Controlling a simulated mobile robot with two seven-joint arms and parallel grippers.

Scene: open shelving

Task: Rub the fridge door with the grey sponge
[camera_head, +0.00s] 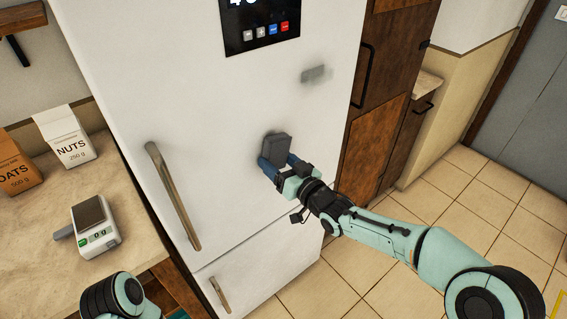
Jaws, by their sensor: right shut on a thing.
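The white fridge door (220,105) fills the middle of the head view, with a long metal handle (174,196) at its left. A grey smudge (314,75) shows on the door, up and right of my right gripper. My right gripper (276,164) is shut on the grey sponge (277,149). The sponge is at the door's surface; I cannot tell for certain whether it presses on it. Part of the sponge is hidden by the fingers. Part of my left arm shows at the bottom left; its gripper is not in view.
A counter (115,197) on the left bears a scale (94,228), a NUTS packet (66,138) and an OATS packet (18,160). A dark display panel (260,22) is high on the fridge. A wooden cabinet (376,130) stands right of it. Tiled floor (470,200) is clear at right.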

